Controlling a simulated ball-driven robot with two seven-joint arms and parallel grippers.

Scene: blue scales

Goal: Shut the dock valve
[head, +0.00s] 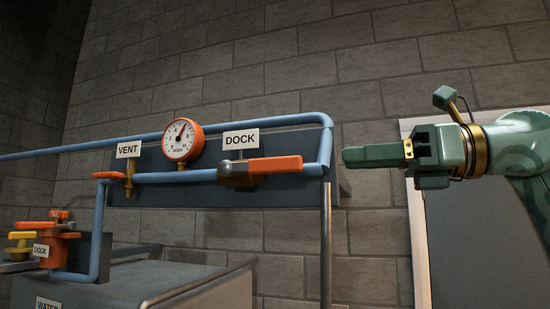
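The dock valve (239,175) sits on the blue horizontal pipe under the "DOCK" sign (240,139). Its long orange handle (275,165) points right and lies along the pipe. My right gripper (345,157) is to the right of the handle, apart from it, with its green fingers pointing left. I see the fingers edge-on as one block, so I cannot tell whether they are open or shut. Nothing shows between them. My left gripper is not in view.
A round gauge (182,140) stands above the pipe, left of the dock valve. A vent valve with a small orange handle (107,175) is farther left. A vertical pipe (326,240) drops between the valve and my gripper. An orange fitting (62,251) with another "DOCK" label is lower left.

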